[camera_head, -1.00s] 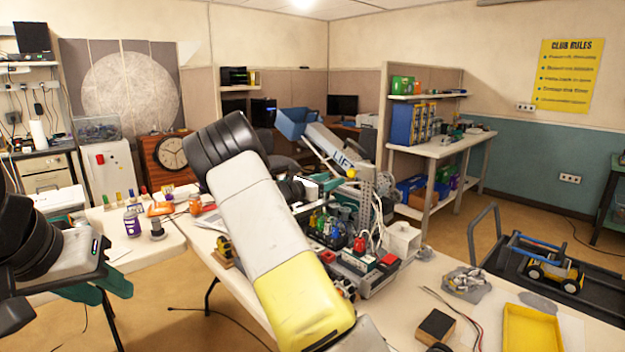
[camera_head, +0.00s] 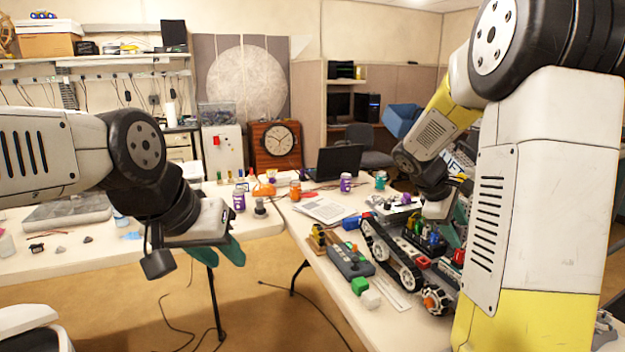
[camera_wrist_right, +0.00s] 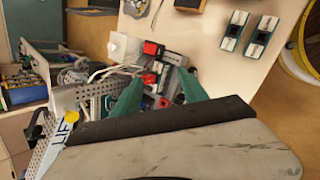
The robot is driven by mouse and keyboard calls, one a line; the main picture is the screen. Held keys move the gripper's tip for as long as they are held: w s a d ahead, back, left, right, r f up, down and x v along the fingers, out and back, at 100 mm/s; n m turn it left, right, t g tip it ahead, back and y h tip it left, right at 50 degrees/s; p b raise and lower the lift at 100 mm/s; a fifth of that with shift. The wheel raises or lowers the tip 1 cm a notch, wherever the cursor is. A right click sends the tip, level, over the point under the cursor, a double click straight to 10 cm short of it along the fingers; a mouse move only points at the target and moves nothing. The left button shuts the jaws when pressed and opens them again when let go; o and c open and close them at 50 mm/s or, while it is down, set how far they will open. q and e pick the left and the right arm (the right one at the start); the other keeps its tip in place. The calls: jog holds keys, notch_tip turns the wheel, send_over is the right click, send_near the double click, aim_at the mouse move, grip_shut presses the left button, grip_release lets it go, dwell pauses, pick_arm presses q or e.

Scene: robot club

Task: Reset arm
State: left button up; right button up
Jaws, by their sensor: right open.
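My left gripper (camera_head: 230,252) hangs in front of the left table in the head view, with its green fingers pointing down and to the right. My right gripper (camera_head: 452,232) is over the cluttered right table, partly hidden by my own right arm. In the wrist view its two green fingers (camera_wrist_right: 158,95) are apart, with red and black blocks and white wires seen beyond and between them. Nothing is clearly held.
A laptop (camera_head: 338,162) and a clock (camera_head: 275,146) stand behind. Floor between the tables is open, with cables on it.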

jog(key=s+a+r+m+t+y, duration=0.2)
jog(key=s+a+r+m+y, duration=0.1)
jog(key=s+a, duration=0.7)
jog(key=s+a+r+m+t+y, duration=0.2)
jog(key=s+a+r+m+y, duration=0.2)
jog(key=s+a, duration=0.6)
jog(key=shift+s+a+m+y, duration=0.15)
jog(key=shift+a+m+y, duration=0.05)
jog(key=shift+m+y, duration=0.9)
jog(key=shift+d+r, duration=0.1)
